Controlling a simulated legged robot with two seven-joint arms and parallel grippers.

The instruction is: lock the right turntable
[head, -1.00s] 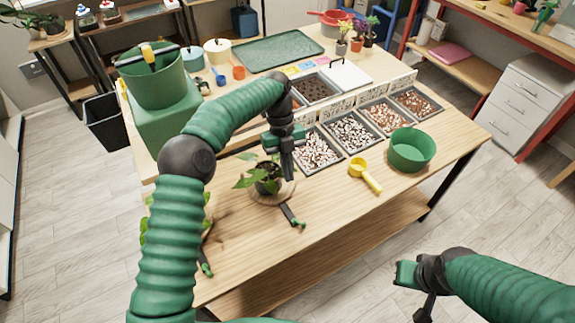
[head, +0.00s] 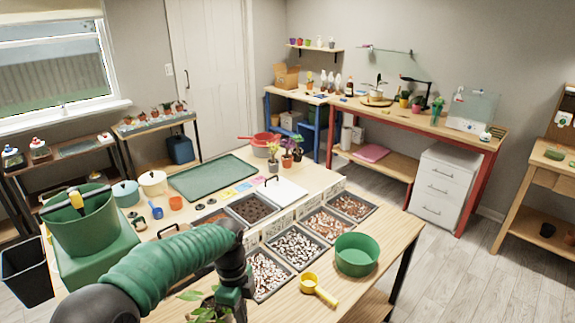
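The right turntable is not visible in the head view now; it lies below the bottom edge, behind my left arm. Some green leaves (head: 196,310) of the plant on it show at the bottom edge. My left gripper (head: 236,306) points down beside these leaves, partly cut off by the edge. Its fingertips are not clear, so I cannot tell if it is open or shut. My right gripper is out of view.
Grey bins of pebbles and soil (head: 296,247) stand right of my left gripper. A yellow scoop (head: 318,290) and a green bowl (head: 356,255) lie near the right edge of the wooden table. A green bucket (head: 80,222) stands at the left.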

